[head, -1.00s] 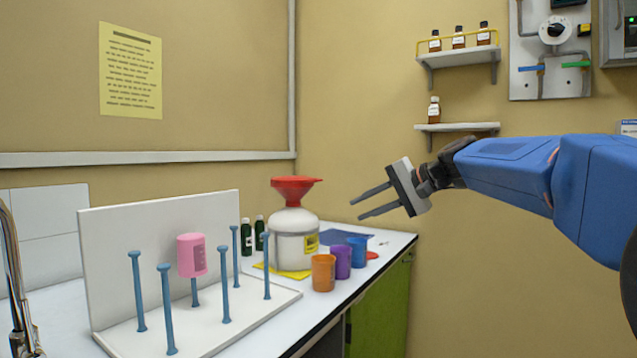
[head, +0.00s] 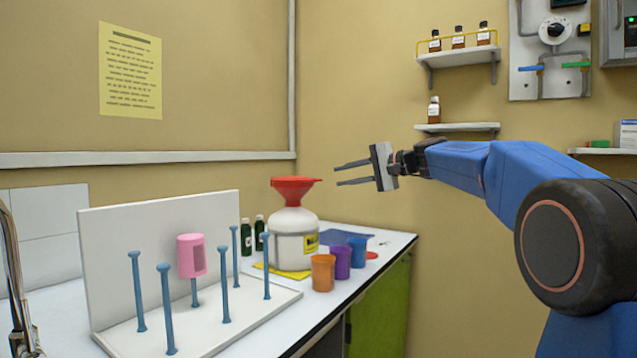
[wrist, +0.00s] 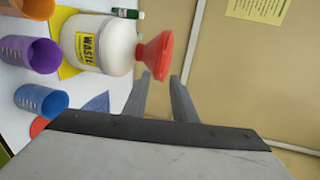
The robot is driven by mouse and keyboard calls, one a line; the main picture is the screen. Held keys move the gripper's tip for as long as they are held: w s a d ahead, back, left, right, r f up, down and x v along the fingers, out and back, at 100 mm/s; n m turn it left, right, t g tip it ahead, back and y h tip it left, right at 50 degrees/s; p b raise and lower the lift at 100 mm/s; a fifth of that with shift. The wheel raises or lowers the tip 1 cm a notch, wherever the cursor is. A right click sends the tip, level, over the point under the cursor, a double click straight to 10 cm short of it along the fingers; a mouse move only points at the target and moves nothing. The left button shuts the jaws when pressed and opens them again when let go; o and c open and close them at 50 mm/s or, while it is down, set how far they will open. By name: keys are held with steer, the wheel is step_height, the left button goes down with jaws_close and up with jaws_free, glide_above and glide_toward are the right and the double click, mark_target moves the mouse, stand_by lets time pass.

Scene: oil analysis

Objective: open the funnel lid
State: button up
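The red funnel with its lid (head: 296,183) sits on top of the white waste bottle (head: 293,240), which stands upright on the counter. The lid appears closed, with a small tab pointing right. The funnel also shows in the wrist view (wrist: 157,54), just beyond the fingertips. My gripper (head: 336,175) is open and empty, to the right of the funnel at about lid height in the picture. Its two fingers (wrist: 158,95) point toward the funnel with a gap between them. No contact shows.
Orange (head: 323,272), purple (head: 340,262) and blue (head: 356,251) cups stand right of the bottle. A white peg rack (head: 150,255) with a pink cup (head: 191,255) stands at left. Two dark green bottles (head: 247,237) stand behind. The space above the counter around my gripper is clear.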

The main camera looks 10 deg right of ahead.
mark_target(318, 181)
steer(key=x, duration=1)
jaws_close()
